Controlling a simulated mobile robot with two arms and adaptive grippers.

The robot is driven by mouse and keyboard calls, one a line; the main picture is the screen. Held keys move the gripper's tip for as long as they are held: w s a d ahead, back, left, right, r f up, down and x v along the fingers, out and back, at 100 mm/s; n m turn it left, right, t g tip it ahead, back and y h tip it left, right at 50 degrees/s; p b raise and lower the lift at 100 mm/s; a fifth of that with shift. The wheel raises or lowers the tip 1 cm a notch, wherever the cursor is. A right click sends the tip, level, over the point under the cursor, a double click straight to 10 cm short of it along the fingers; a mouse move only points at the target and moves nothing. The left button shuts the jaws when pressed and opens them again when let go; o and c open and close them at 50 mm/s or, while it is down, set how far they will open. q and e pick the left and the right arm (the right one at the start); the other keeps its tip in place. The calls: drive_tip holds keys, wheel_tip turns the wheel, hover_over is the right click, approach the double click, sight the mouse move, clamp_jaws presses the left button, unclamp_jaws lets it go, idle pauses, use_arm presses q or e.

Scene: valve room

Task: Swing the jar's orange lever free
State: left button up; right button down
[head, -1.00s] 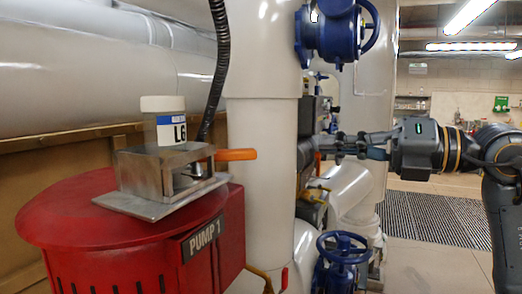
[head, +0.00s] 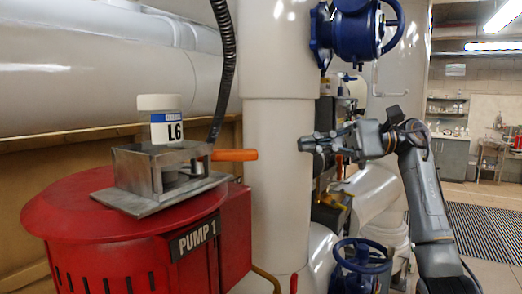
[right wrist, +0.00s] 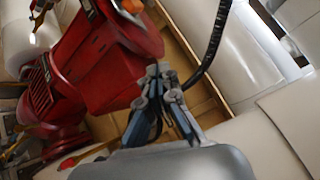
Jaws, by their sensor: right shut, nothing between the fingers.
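The jar (head: 162,118) is white-capped with a blue band and an "L6" label. It stands upright in a metal bracket (head: 140,172) on top of the red pump. The orange lever (head: 235,155) sticks out to the right from the bracket. In the right wrist view the orange lever (right wrist: 131,6) shows at the top edge. My right gripper (head: 302,144) is shut and empty, to the right of the lever and clear of it, in front of the pipes. It also shows in the right wrist view (right wrist: 158,70). My left gripper is out of view.
The red pump (head: 90,205) marked "PUMP 1" fills the lower left. A thick white vertical pipe (head: 277,190) stands just behind the lever's end. A black corrugated hose (head: 224,60) hangs behind the jar. Blue valves (head: 350,30) are at the right.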

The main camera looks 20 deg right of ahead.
sight(254, 151)
drive_tip(key=s+a+n+p, duration=0.1)
drive_tip(key=a+n, duration=0.1)
drive_tip(key=a, duration=0.2)
drive_tip(key=s+a+n+g+p, duration=0.1)
drive_tip(key=a+n+p, duration=0.1)
drive_tip(key=a, duration=0.2)
drive_tip(key=s+a+n+g+p, duration=0.1)
drive_tip(key=a+n+p, duration=0.1)
drive_tip(key=a, duration=0.2)
drive_tip(key=shift+a+r, duration=0.15)
drive_tip(key=shift+r, duration=0.05)
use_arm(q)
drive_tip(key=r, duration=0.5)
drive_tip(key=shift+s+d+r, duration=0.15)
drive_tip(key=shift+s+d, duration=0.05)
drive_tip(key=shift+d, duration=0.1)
use_arm(e)
drive_tip(key=shift+a+f, duration=0.1)
